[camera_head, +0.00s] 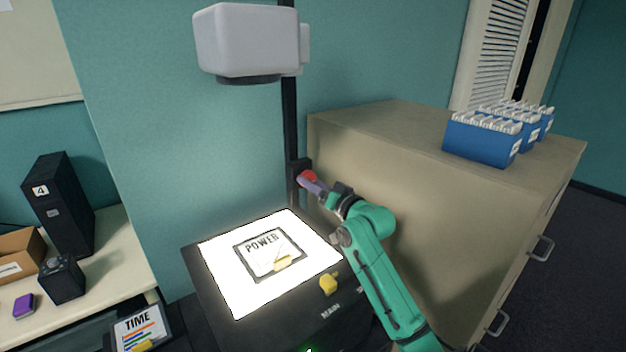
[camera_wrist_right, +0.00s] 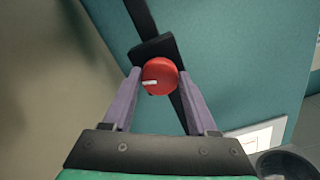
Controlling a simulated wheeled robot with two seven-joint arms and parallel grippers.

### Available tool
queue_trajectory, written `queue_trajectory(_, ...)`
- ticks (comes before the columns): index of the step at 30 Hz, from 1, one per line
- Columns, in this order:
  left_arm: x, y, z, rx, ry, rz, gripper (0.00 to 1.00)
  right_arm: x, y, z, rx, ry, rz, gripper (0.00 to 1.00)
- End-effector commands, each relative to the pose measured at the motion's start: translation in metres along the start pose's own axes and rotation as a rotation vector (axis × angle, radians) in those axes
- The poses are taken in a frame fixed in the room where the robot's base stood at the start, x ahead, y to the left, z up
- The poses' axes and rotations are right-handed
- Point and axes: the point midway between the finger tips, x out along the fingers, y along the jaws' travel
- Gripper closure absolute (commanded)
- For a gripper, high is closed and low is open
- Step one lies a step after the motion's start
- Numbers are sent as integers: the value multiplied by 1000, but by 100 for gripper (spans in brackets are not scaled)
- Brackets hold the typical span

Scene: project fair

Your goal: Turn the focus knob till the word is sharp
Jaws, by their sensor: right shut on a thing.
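The red focus knob (camera_head: 308,177) sits on a dark block on the projector's black post (camera_head: 290,120). My right gripper (camera_head: 311,183) reaches it from the lower right and is shut on it. In the right wrist view the round knob (camera_wrist_right: 160,77), with a small white mark, lies between the two purple fingers (camera_wrist_right: 160,80). The lit projector stage (camera_head: 220,265) carries a framed sheet reading POWER (camera_head: 262,242). The grey projector head (camera_head: 245,40) is above it. No projected word shows on the visible wall, so its sharpness cannot be told. My left gripper is out of view.
A beige cabinet (camera_head: 400,125) with blue file boxes (camera_head: 480,140) stands right, close to my right arm. A yellow switch (camera_head: 328,285) is on the projector's front near MAIN. A table (camera_head: 110,250) at left holds a black speaker-like box (camera_head: 60,205) and a cardboard box (camera_head: 15,255).

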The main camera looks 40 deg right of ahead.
Motion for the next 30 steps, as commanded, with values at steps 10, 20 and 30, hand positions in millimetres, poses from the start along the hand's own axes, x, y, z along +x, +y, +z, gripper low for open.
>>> queue_trajectory(10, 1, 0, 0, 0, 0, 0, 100, 0, 0, 0, -3, 2, -1, 12)
queue_trajectory(20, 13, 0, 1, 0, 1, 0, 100, -22, 2, 4, -4, 0, -1, 12)
queue_trajectory(30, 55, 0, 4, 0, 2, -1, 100, -122, 4, 8, -7, 0, 2, 12)
